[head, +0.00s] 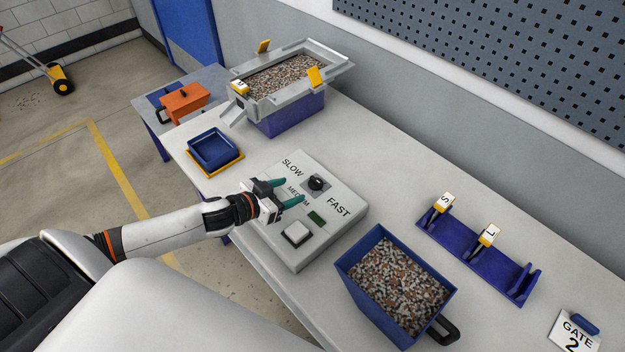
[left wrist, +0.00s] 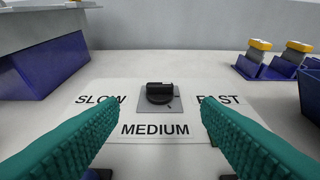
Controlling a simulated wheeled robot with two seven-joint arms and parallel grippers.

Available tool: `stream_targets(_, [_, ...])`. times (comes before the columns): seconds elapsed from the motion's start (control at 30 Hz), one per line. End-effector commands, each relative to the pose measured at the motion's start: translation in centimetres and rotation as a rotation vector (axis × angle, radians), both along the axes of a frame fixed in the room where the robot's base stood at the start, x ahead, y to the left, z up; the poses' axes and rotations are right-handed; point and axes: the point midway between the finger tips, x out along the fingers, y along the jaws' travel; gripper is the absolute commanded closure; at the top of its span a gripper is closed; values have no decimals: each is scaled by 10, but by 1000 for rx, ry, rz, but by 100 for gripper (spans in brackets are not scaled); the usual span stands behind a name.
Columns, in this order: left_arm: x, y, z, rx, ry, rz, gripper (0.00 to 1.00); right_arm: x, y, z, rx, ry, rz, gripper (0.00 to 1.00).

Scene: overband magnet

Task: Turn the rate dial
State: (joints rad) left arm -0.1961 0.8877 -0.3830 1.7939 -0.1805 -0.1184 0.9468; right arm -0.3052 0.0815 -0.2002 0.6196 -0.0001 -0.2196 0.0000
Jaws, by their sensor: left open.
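The rate dial is a black knob (head: 316,183) on a grey square plate, set in a pale control panel (head: 338,222) marked SLOW, MEDIUM and FAST. In the left wrist view the dial (left wrist: 159,93) sits ahead, centred between my fingers and apart from both. My left gripper (head: 288,191) is open, with its teal fingers over the panel, just left of the dial and pointing at it. The fingers also show in the left wrist view (left wrist: 160,125), one on each side. Nothing is between them. My right gripper is not in view.
A white button (head: 296,233) and a dark green window (head: 316,217) are on the panel. A blue bin of mixed pieces (head: 353,266) stands at the front right. A blue rack (head: 470,262) holds yellow-and-white tags. A feeder (head: 290,122) stands behind, near a blue tray (head: 212,162).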

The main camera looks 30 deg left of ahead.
Motion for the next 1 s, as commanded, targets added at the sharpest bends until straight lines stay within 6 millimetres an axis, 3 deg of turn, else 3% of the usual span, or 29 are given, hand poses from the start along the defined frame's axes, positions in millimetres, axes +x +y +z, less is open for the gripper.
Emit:
stream_targets(0.3, [50, -17, -19, 0, -3, 2, 42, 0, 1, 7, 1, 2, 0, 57])
stream_targets(0.5, [71, -24, -30, -1, -2, 1, 42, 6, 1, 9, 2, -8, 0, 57])
stream_targets(0.93, [79, -27, -34, 0, 0, 0, 42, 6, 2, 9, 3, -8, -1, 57])
stream_targets(1.0, [79, -27, -34, 0, 0, 0, 53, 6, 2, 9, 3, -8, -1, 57])
